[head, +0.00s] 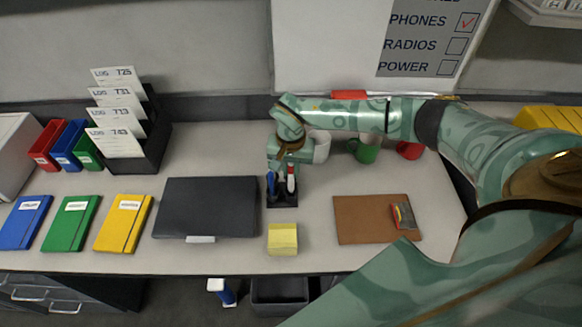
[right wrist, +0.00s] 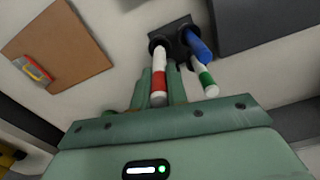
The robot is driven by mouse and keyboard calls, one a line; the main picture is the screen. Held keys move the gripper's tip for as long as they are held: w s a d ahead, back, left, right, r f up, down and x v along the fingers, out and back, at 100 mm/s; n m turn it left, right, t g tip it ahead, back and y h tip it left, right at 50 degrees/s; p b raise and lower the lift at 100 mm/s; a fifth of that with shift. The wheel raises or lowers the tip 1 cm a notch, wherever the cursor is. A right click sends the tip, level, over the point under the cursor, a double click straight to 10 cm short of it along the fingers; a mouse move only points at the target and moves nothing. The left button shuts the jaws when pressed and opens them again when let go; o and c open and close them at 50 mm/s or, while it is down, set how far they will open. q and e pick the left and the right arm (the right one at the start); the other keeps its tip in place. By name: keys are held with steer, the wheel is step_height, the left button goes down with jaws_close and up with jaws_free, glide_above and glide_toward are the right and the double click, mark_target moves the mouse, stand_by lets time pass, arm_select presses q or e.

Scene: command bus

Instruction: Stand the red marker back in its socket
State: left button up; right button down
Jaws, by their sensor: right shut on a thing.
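The red marker (right wrist: 158,85), white with a red band, shows between the fingers of my right gripper (right wrist: 161,72) in the right wrist view. My right gripper is shut on it. Its far end meets a round socket of the dark marker holder (right wrist: 176,28); how deep it sits I cannot tell. A blue marker (right wrist: 198,48) and a green-banded marker (right wrist: 206,78) stand in the same holder. In the head view the holder (head: 282,203) stands right of the dark folder, with the red marker (head: 291,178) upright over it, just below my right gripper (head: 284,164). My left gripper is out of view.
A dark folder (head: 206,207) lies left of the holder, yellow sticky notes (head: 283,238) in front. A brown clipboard (head: 365,226) lies to the right. A white mug (head: 321,148), a green mug (head: 362,151) and a red mug (head: 409,150) stand behind, near my forearm.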

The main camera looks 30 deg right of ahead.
mark_target(291, 176)
steer(key=shift+f, duration=0.1)
steer(key=shift+f+b, duration=0.5)
steer(key=shift+f, duration=0.25)
steer(key=shift+f, duration=0.1)
steer(key=shift+f+b, duration=0.45)
steer(key=shift+f, duration=0.2)
steer(key=c, duration=1.3)
jaws_free()
